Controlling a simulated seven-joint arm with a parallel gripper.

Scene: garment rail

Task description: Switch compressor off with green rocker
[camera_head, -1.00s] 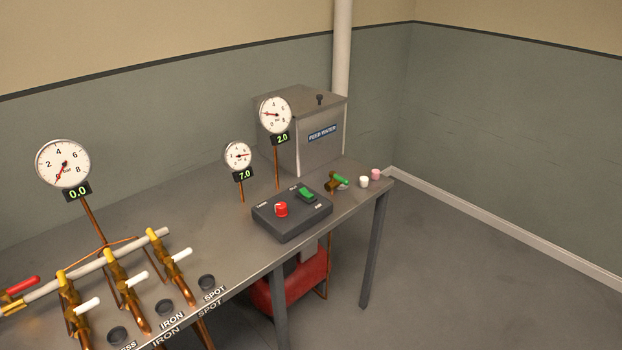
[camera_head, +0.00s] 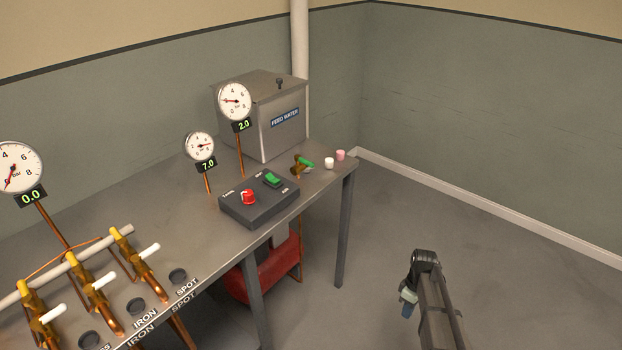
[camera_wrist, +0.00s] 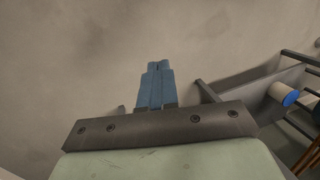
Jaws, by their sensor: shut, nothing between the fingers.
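The green rocker (camera_head: 272,179) sits on top of a dark control box (camera_head: 258,211) on the grey table, to the right of a red knob (camera_head: 248,197). My gripper (camera_head: 407,302) is right of the table in the head view, over the open floor and well apart from the box. In the wrist view, its blue fingers (camera_wrist: 157,69) are closed together with nothing between them. The rocker does not show in the wrist view. The red compressor tank (camera_head: 267,268) is under the table, partly hidden by a table leg.
A green-handled valve (camera_head: 304,163), a white cap (camera_head: 329,163) and a pink cap (camera_head: 340,155) are near the table's right end. A feed water box (camera_head: 275,117) and gauges (camera_head: 199,146) stand behind. White-handled valves (camera_head: 97,281) fill the left. Floor at right is clear.

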